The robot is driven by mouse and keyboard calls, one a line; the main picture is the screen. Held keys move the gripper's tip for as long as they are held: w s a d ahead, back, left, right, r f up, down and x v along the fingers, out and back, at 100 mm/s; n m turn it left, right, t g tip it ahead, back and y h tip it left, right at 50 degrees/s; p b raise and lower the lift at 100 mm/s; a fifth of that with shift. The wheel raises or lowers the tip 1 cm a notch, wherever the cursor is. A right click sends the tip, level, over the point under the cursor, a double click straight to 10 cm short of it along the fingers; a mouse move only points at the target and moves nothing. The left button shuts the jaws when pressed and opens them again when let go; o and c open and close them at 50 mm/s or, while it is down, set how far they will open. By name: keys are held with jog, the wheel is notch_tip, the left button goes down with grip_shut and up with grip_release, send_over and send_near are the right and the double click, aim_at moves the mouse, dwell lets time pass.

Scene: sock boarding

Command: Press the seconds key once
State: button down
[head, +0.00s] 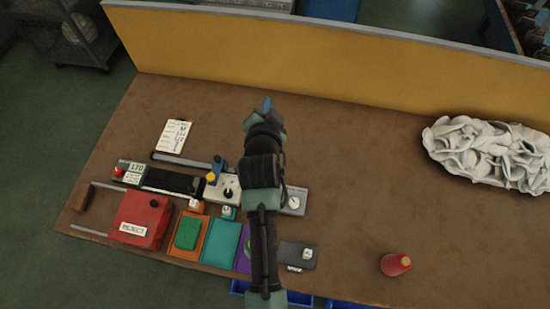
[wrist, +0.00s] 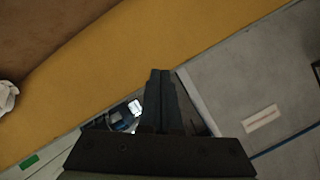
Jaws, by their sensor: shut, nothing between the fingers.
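Several small white-topped keys stand along the front of the bench. One is by the orange mat (head: 196,205), one by the teal mat (head: 228,212), and one is on a dark block (head: 308,253) at the right. Their markings are too small to read, so I cannot tell which is the seconds key. My gripper (head: 266,104) is raised over the middle of the bench, apart from the keys, pointing toward the yellow partition. Its fingers are together and empty in the wrist view (wrist: 161,95). My arm hides part of the bench and the purple mat.
A machine with a dark bed (head: 168,181) and dial stands left of my arm. A red box (head: 140,218), green block (head: 187,233), red cone (head: 395,264) and heap of white socks (head: 485,150) are around it. The yellow partition (head: 330,70) closes the back.

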jog(key=s+d+f+m+g+p, duration=0.1)
jog(key=s+f+m+g+p, duration=0.1)
jog(key=s+f, duration=0.7)
notch_tip(320, 180, down, 4)
jog(key=shift+s+d+f+g+h+p, duration=0.25)
jog(key=shift+g+p, duration=0.4)
jog(key=shift+g, duration=0.35)
jog(key=shift+a, duration=0.1)
notch_tip(320, 180, down, 9)
jog(key=b, duration=0.8)
jog(key=shift+r, duration=0.2)
jog(key=shift+f, duration=0.1)
jog(key=shift+f+b, duration=0.3)
jog(key=shift+b, duration=0.05)
jog(key=shift+f+b, duration=0.7)
dwell(0.7)
jog(key=shift+r, duration=0.1)
jog(key=shift+r+p, duration=0.95)
jog(key=shift+r, duration=0.05)
